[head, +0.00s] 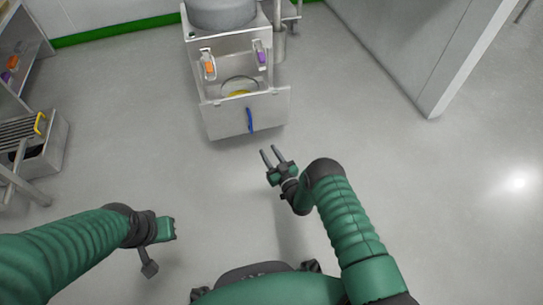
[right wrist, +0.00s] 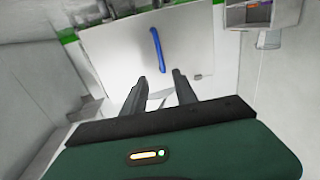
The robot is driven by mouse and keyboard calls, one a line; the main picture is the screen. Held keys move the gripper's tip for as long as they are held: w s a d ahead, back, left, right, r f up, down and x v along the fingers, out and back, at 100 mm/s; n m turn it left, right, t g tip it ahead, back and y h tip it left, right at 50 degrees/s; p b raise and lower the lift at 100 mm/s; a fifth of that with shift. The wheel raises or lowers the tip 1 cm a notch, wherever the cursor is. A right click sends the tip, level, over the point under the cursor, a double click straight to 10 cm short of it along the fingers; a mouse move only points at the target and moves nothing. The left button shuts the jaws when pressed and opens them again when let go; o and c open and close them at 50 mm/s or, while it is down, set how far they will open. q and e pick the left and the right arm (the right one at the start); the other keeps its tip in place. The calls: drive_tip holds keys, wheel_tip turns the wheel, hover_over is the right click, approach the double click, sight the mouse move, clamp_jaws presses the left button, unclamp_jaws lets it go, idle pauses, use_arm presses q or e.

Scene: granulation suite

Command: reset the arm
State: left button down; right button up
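My right gripper (head: 272,156) is open and empty in the head view, held out over the floor in front of the steel machine. Its two dark fingers stand apart in the right wrist view (right wrist: 158,82), with the blue handle (right wrist: 157,48) of the machine's front panel (right wrist: 118,62) beyond them. The gripper is apart from the handle. My left arm bends in from the left; its green and black hand (head: 165,230) hangs over the floor. Its fingers do not show clearly enough to tell their state.
The steel machine (head: 222,122) has orange (head: 210,66) and purple (head: 262,55) parts above an opening. A steel rack with a bin (head: 45,158) stands at the left. A pale wall panel (head: 425,85) stands at the upper right. The floor (head: 450,210) at the right is clear.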

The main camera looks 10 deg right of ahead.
drive_tip(key=shift+a, duration=0.1)
idle(0.3)
wheel_tip(320, 180, up, 10)
drive_tip(key=w+d+r+g+h+p, duration=0.1)
drive_tip(key=w+d+g+h+p, duration=0.1)
drive_tip(key=w+g+p, duration=0.15)
drive_tip(key=s+d+r+m+g+h+p, duration=0.1)
drive_tip(key=s+d+r+g, duration=0.1)
drive_tip(key=s+r+g, duration=0.35)
drive_tip(key=s+d+r+m+g+h+p, duration=0.1)
drive_tip(key=s+r+g+p, duration=0.35)
drive_tip(key=s, duration=1.05)
drive_tip(key=s+r+m+g+b, duration=0.1)
drive_tip(key=s+r, duration=0.7)
drive_tip(key=s, duration=0.6)
wheel_tip(320, 180, up, 37)
drive_tip(key=p, duration=3.8)
drive_tip(key=shift+s+r, duration=0.15)
drive_tip(key=shift+s, duration=0.1)
